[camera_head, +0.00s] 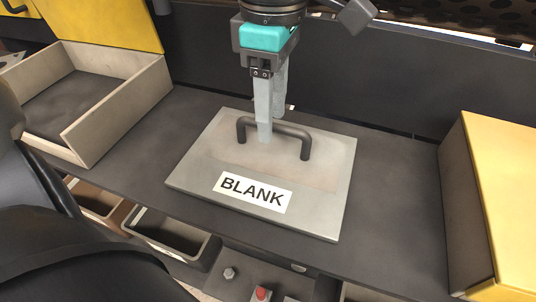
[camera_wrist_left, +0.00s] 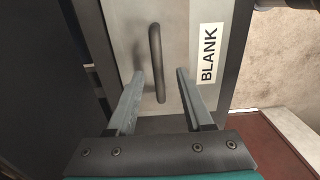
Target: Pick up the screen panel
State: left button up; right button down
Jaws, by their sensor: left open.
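A flat grey panel (camera_head: 200,170) lies on the dark worktop, with a white label reading BLANK (camera_head: 252,192) near its front edge. A dark bar handle (camera_head: 305,148) stands up from the panel, behind the label. My left gripper (camera_head: 271,128) points down at the handle from above and is open. In the left wrist view, the panel (camera_wrist_left: 187,25) carries the handle (camera_wrist_left: 155,50), whose lower part lies between the two open fingers (camera_wrist_left: 159,78). I cannot tell whether either finger touches the handle. My right gripper is not in view.
An open beige tray (camera_head: 118,103) stands on the worktop at left, and a yellow-topped box (camera_head: 505,180) at right. Small bins (camera_head: 170,238) and a red button (camera_head: 262,293) sit below the front edge. A dark wall (camera_head: 380,85) rises behind the panel.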

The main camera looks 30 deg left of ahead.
aim_at(274, 123)
pick_arm(q)
jog(key=shift+w+f, duration=0.1)
jog(key=shift+f, duration=1.45)
jog(key=shift+c, duration=0.3)
grip_shut()
